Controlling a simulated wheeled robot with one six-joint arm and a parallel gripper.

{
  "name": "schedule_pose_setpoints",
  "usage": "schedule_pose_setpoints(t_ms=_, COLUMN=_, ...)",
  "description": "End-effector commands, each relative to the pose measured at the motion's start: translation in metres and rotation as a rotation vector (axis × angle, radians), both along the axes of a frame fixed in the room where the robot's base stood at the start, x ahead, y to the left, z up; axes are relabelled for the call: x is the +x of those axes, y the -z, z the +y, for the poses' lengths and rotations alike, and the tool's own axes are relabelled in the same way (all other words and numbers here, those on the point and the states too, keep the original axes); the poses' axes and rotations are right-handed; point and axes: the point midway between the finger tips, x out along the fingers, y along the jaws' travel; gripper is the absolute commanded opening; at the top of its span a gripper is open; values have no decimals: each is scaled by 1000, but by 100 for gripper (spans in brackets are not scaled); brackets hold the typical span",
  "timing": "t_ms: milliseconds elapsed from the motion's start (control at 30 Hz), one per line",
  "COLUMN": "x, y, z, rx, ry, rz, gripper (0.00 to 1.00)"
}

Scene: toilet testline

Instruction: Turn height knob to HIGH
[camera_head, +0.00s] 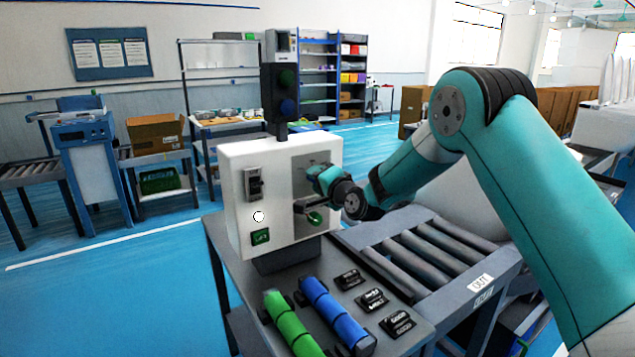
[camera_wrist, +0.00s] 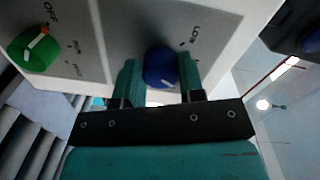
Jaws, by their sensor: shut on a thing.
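The blue knob (camera_wrist: 160,66) sits on the grey panel of the white control box (camera_head: 240,165). A "LOW" label is beside it in the wrist view, upper right of the knob. A light pointer line shows on the knob's lower right. My gripper (camera_wrist: 159,80) is shut on the blue knob, one finger on each side. In the head view, my gripper (camera_head: 322,182) is at the box's right face and hides the blue knob. I cannot read a HIGH label.
A green knob (camera_wrist: 33,50) with an orange pointer near "OFF" is beside my gripper. The box also has a black switch (camera_head: 255,184) and a green button (camera_head: 260,237). Green (camera_head: 292,325) and blue (camera_head: 335,315) cylinders lie in front. A roller conveyor (camera_head: 425,250) stands right.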

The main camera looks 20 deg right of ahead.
Motion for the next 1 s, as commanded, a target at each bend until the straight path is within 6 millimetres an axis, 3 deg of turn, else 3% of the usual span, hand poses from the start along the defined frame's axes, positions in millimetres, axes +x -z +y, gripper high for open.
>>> schedule_pose_setpoints(t_ms=500, x=0, y=-1, z=-2, rx=349, ry=3, rz=114, gripper=12)
schedule_pose_setpoints(t_ms=1000, x=0, y=-1, z=-2, rx=433, ry=3, rz=142, gripper=12)
